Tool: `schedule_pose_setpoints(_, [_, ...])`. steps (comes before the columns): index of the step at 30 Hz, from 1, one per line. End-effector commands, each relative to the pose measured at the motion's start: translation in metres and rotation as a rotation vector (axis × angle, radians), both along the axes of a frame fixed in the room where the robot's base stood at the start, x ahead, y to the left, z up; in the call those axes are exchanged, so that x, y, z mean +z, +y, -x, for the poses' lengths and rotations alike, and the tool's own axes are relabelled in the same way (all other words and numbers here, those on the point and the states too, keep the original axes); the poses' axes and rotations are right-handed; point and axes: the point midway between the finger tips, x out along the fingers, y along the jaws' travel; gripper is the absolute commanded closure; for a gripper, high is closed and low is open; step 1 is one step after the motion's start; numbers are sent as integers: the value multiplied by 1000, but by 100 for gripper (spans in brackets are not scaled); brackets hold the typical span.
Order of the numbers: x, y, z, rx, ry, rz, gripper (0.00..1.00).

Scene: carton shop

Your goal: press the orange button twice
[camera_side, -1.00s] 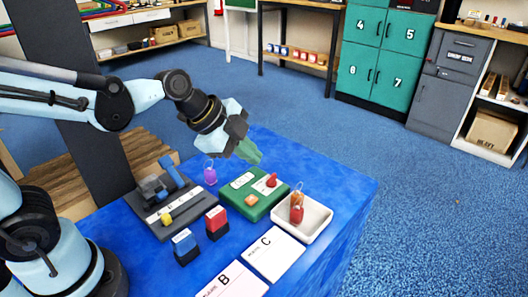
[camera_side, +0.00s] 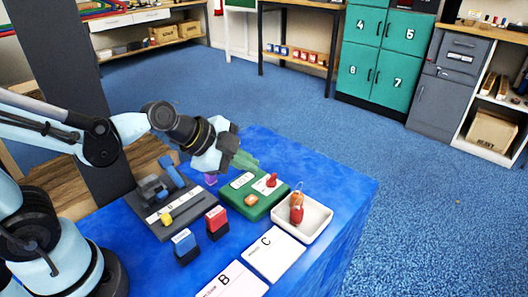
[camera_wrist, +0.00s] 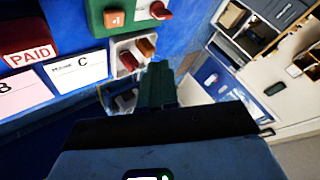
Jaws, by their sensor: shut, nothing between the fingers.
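The orange button (camera_side: 251,200) is a small square on the front part of a green box (camera_side: 265,205) on the blue table. It also shows near the top of the wrist view (camera_wrist: 114,19). A red switch or knob (camera_side: 271,181) sits on the same box, behind and right of the button. My gripper (camera_side: 246,161) has green fingers, shut and empty, above the back edge of the green box and apart from the button. In the wrist view the shut fingers (camera_wrist: 158,70) point past the white tray.
A white tray (camera_side: 318,222) with red and orange items stands right of the box. Red (camera_side: 217,222) and blue (camera_side: 185,246) stamps stand front left. A grey device (camera_side: 160,215) is at left. Cards B (camera_side: 232,282) and C (camera_side: 274,254) lie in front. A purple item (camera_side: 210,179) is partly hidden.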

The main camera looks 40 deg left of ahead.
Motion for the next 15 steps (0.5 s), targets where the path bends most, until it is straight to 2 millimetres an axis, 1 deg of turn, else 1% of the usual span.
schedule_pose_setpoints(3, [-12,0,0,0,0,0,100])
schedule_pose_setpoints(15, [-46,0,-1,0,0,0,100])
